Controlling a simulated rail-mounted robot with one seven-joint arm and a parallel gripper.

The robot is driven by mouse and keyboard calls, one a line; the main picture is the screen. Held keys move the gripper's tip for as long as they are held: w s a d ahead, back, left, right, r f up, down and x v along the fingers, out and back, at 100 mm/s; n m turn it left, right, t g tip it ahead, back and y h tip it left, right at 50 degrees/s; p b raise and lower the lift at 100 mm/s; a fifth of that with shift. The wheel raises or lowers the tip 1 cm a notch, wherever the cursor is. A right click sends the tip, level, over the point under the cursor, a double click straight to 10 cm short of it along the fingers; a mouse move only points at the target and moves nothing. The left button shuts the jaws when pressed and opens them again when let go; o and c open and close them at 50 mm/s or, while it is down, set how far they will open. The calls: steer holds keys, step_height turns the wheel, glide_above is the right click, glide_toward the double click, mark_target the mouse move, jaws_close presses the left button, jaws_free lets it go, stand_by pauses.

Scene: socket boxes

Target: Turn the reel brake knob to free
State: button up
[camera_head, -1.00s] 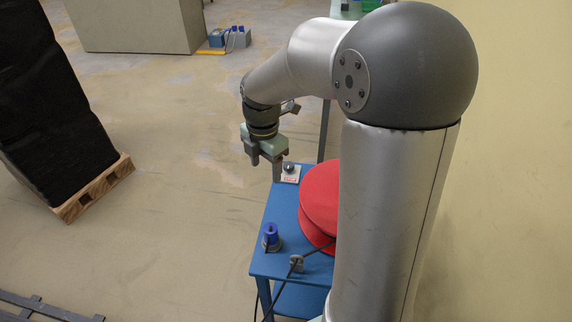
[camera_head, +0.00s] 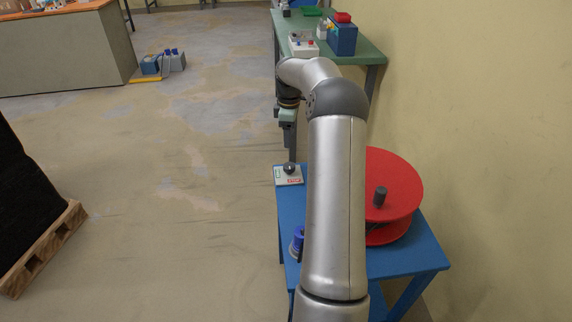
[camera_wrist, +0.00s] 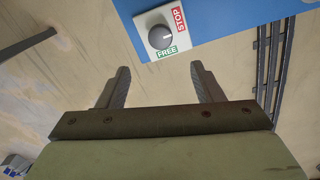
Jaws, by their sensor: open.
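The brake knob (camera_head: 289,168) is a dark round knob on a white plate (camera_head: 280,183) at the far left corner of the blue table. In the wrist view the knob (camera_wrist: 161,37) sits beyond my fingertips, with a red STOP label (camera_wrist: 179,19) and a green FREE label (camera_wrist: 167,52) beside it. A thin pale mark shows on the knob; its exact setting is hard to tell. My gripper (camera_wrist: 160,72) is open and empty, its fingers apart and not touching the knob. In the head view my gripper (camera_head: 290,140) hangs near the knob, partly hidden by my arm.
A red cable reel (camera_head: 402,178) stands on the blue table (camera_head: 425,250), right of my arm. A blue socket piece (camera_head: 297,243) stands at the table's left edge. A green bench (camera_head: 362,52) with boxes is behind.

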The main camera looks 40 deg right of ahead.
mark_target(288, 165)
step_height(288, 165, down, 12)
steer(key=shift+a+f+b, duration=0.1)
steer(key=shift+f+b, duration=0.05)
steer(key=shift+b, duration=0.15)
steer(key=c, duration=1)
steer(key=shift+o, duration=0.2)
